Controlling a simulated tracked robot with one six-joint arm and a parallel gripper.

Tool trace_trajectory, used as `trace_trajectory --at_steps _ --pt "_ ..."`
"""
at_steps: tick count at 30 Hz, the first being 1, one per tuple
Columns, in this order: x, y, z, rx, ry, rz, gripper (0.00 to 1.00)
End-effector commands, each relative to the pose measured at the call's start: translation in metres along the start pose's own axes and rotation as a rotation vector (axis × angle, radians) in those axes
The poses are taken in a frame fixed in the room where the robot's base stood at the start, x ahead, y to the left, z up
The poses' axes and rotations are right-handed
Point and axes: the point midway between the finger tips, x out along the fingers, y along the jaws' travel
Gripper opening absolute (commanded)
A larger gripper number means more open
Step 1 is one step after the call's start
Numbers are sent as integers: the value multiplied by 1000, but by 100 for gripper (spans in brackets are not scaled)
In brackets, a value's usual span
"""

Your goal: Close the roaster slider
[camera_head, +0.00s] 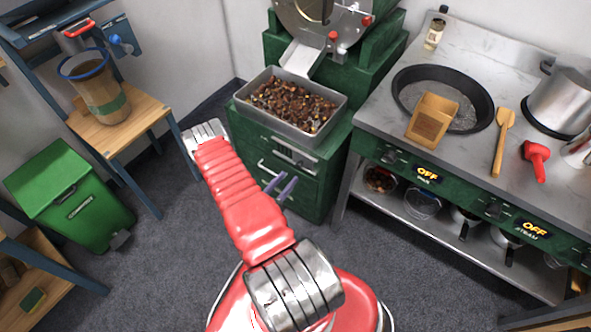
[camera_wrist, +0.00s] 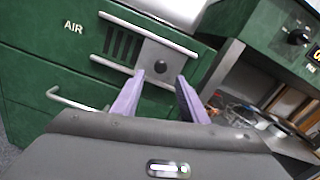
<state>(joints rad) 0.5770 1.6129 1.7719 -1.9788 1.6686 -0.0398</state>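The roaster slider is a silver plate with a dark round knob (camera_wrist: 161,66), set between two metal rails on the green roaster cabinet front. The plate sits to the right of several dark vent slots (camera_wrist: 122,45), which show uncovered. White "AIR" lettering is to their left. In the head view the slider area (camera_head: 295,154) is small, below the tray. My gripper (camera_wrist: 160,77) has two purple fingers, apart and empty, pointing at the panel. The knob appears between and just beyond the fingertips; I cannot tell the exact gap. In the head view the fingers (camera_head: 281,184) are in front of the cabinet.
A grey tray of chestnuts (camera_head: 333,127) rests on the cabinet under the roaster chute. A bar handle (camera_wrist: 70,101) juts from the cabinet left of my fingers. The stove counter (camera_head: 466,158) stands to the right, with a pan (camera_head: 480,98). Open floor lies left of the cabinet.

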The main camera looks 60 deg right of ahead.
Motion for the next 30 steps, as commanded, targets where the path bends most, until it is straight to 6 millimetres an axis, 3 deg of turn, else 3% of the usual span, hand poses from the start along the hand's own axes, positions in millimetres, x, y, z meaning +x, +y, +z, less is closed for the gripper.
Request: trace_trajectory --at_steps 15,28,30 --pt "59 -1 0 1 1 -2 40" --pt "67 0 0 0 0 0 40" --pt "67 0 0 0 0 0 35"
